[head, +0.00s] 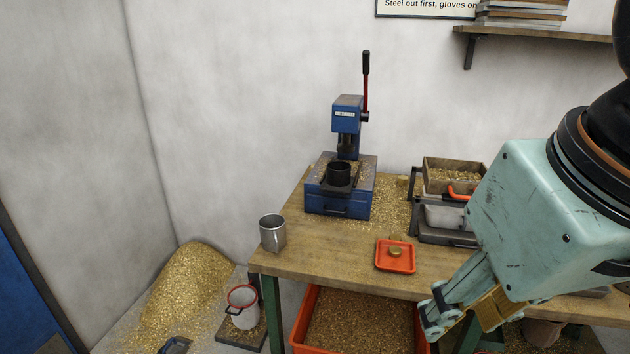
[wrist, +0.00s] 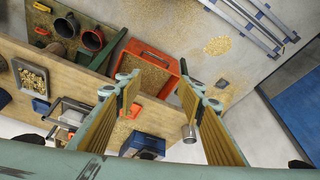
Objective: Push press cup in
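The blue press (head: 340,187) stands at the back left of the wooden workbench, with its red lever (head: 366,88) upright. A black press cup (head: 339,175) sits on its base, below and slightly in front of the ram (head: 346,143). My gripper (head: 447,325) is low at the right, in front of the bench edge and well away from the press. In the wrist view, my gripper (wrist: 160,90) has its fingers wide apart with nothing between them. The press (wrist: 142,147) is partly visible there, low between the fingers; I cannot make out the cup.
A metal mug (head: 273,232) stands at the bench's left corner. A small orange tray (head: 395,257) holding a brass piece lies near the front edge. Stacked trays (head: 452,180) stand right of the press. An orange shavings bin (head: 354,322) sits below the bench.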

